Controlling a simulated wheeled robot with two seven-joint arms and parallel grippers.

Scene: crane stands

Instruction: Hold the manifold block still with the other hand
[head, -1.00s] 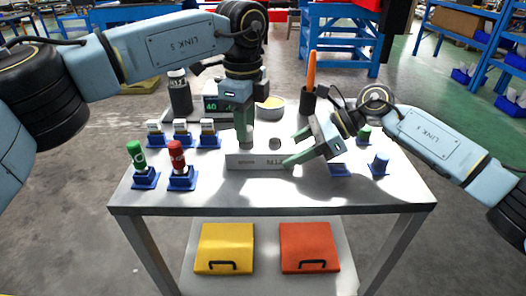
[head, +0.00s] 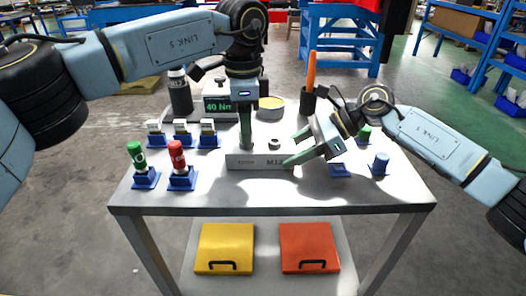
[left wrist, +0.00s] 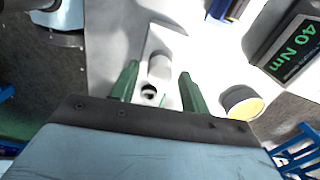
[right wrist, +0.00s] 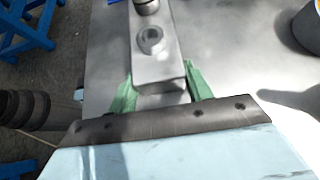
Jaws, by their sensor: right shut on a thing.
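The manifold block (head: 258,161) is a light grey bar with "M12" on its front, lying near the middle of the table. My right gripper (head: 291,148) is shut on its right end; in the right wrist view the green fingers (right wrist: 160,84) flank the block's end (right wrist: 160,71). A ringed port (right wrist: 151,40) shows on its top. My left gripper (head: 246,147) points down over the block's left part. In the left wrist view its fingers (left wrist: 160,78) stand apart, with a grey cylinder (left wrist: 160,65) upright on the block between them and gaps on both sides.
A red-topped bottle (head: 177,156) and a green-topped bottle (head: 137,154) stand in blue holders at left, with several white-topped pieces behind. A "40 Nm" display (head: 218,106), a round tin (head: 271,108) and a cup with an orange tool (head: 311,72) are behind. The front table strip is clear.

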